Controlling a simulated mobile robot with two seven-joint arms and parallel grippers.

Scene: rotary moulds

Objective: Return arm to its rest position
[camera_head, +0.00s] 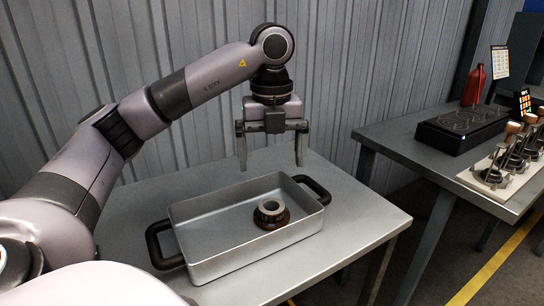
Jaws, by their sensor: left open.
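My left arm reaches in from the left and bends down over the near table. Its gripper (271,165) points downward with its two fingers spread wide and nothing between them. It hangs above a grey metal tray (236,258) with two black handles. In the tray, towards its right half, lies a round part (270,211) with a light metal ring and a dark brown base. The gripper appears apart from the part and above it. My right gripper does not show.
The tray stands on a grey table (365,213) with free surface to its right. A second table (412,143) at right holds a black block with round recesses (466,121), a red bottle (473,84) and several wooden-handled tools on a board (487,186). A corrugated wall (337,60) stands behind.

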